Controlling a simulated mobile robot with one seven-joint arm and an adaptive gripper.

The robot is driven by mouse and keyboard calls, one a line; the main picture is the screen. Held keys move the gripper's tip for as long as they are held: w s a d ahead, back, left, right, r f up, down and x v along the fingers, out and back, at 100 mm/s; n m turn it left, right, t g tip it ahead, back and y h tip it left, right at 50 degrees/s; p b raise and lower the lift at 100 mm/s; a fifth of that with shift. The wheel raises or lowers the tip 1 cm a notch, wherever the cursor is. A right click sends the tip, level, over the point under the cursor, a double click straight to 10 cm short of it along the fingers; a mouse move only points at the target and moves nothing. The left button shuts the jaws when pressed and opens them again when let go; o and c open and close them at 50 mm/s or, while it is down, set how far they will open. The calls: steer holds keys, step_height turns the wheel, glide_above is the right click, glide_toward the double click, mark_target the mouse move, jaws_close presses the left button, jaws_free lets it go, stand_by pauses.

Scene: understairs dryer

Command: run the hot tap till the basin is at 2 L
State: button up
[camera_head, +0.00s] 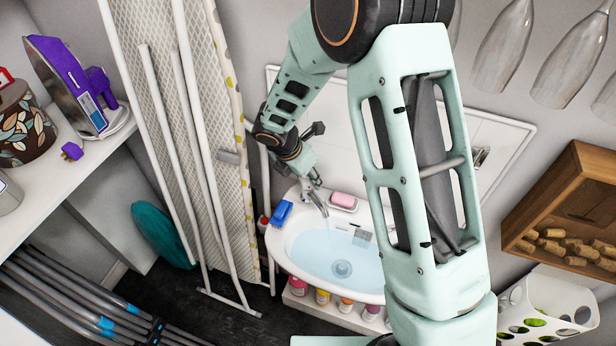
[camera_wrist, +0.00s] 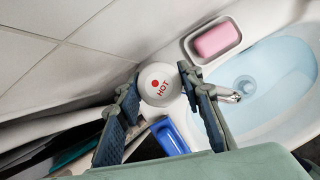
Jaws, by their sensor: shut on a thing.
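The hot tap (camera_wrist: 157,91) has a round white knob with a red dot and the word HOT. My gripper (camera_wrist: 160,78) is shut on this knob, one finger on each side. In the head view my gripper (camera_head: 314,181) is small, at the back left of the basin, and hides the knob. The metal spout (camera_head: 318,202) reaches over the basin; I cannot make out a stream from it. The white basin (camera_head: 284,262) holds clear bluish water. A small dark marking (camera_head: 361,234) shows on its right inner side, too small to read.
A pink soap in a dish (camera_head: 343,201) and a blue object (camera_head: 279,213) sit on the basin rim. An ironing board (camera_head: 225,110) leans at left. A wooden crate of corks (camera_head: 565,215) and hanging glasses (camera_head: 503,45) are at right. Bottles (camera_head: 322,297) stand under the basin.

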steer(key=m, duration=0.2)
steer(key=m+g+h, duration=0.1)
steer(key=m, duration=0.2)
steer(key=shift+g, duration=0.3)
steer(key=shift+m, duration=0.3)
steer(key=o, duration=1.2)
steer(key=shift+c, duration=0.2)
steer(key=shift+r, duration=0.1)
steer(key=v, duration=0.8)
steer(key=shift+w+a, duration=0.1)
